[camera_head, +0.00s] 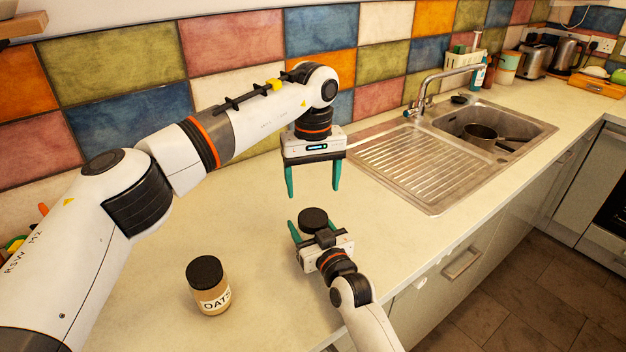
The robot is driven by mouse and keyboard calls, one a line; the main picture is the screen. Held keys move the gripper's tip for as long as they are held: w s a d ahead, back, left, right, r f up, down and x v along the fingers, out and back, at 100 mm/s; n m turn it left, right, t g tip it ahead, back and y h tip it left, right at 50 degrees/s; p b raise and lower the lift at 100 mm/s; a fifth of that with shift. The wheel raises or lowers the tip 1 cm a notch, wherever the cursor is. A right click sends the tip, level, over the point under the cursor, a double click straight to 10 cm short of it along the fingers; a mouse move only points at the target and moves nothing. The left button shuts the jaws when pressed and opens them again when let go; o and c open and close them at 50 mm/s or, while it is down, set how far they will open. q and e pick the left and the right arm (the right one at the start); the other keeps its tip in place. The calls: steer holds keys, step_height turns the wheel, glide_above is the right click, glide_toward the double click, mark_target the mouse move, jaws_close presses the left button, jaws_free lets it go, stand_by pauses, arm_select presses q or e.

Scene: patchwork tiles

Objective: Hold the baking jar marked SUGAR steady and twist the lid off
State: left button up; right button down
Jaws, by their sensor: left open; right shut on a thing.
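A jar with a round black lid (313,219) stands on the counter below the middle of the picture. Its body and any label are hidden by my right gripper, so I cannot read SUGAR on it. My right gripper (312,231) reaches in from the front and is shut on this jar. The lid shows above its fingers and sits on the jar. My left gripper (313,192) points down, open and empty. Its two green fingers hang above and behind the lid, apart from it.
A second black-lidded jar marked OATS (209,289) stands at the front left. A sink with a drainer (425,165) lies to the right, with a pan (481,134) in its basin. The tiled wall (230,48) runs behind. The counter (250,210) around the jars is mostly clear.

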mark_target(313, 217)
arm_select(q)
steer(key=shift+f, duration=4)
steer(key=shift+c, duration=0.4)
steer(key=c, duration=0.9)
